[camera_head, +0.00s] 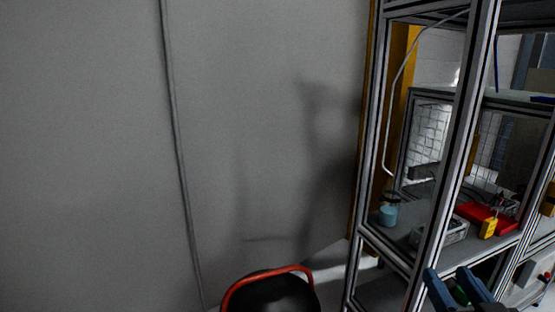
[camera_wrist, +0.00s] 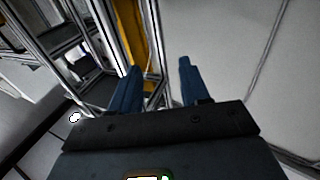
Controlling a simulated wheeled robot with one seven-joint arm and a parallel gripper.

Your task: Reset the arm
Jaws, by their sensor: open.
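My gripper (camera_head: 452,286) shows at the bottom right edge of the head view, in front of the lower part of a metal-framed rack. Only its blue fingers and a bit of its dark body show there. In the wrist view my gripper (camera_wrist: 156,80) has its two blue fingers apart, with nothing between them. No servo encoder can be made out in either view.
The metal-framed rack (camera_head: 450,150) stands at the right, its shelf holding a light blue cup (camera_head: 388,214), a grey basket (camera_head: 455,231) and a red tray (camera_head: 487,217). A red-rimmed black chair (camera_head: 270,292) stands at bottom centre. A bare grey wall (camera_head: 90,150) fills the left.

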